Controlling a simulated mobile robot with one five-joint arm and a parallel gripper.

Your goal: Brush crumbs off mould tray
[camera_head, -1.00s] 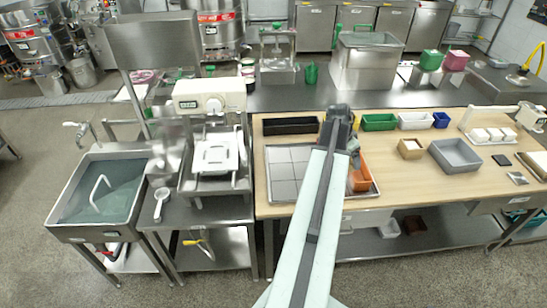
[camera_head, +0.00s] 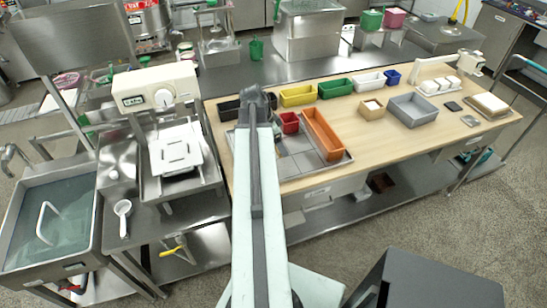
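No mould tray or crumbs can be told for certain. A flat metal tray with grey square sections (camera_head: 302,162) lies on the left of the wooden table top; a red bin (camera_head: 289,123) and an orange bin (camera_head: 323,133) stand on or over it. At the table's back right is a white holder with several white blocks (camera_head: 438,86). I cannot make out a brush. My arm reaches up over the tray's left part, and its dark far end (camera_head: 257,98) is near the black bin. The gripper's fingers cannot be made out.
Yellow (camera_head: 297,95), green (camera_head: 335,88) and white (camera_head: 369,82) bins line the table's back. A grey bin (camera_head: 413,109) and a small wooden box (camera_head: 371,109) stand to the right. A white machine (camera_head: 155,88) and a sink (camera_head: 45,220) are left.

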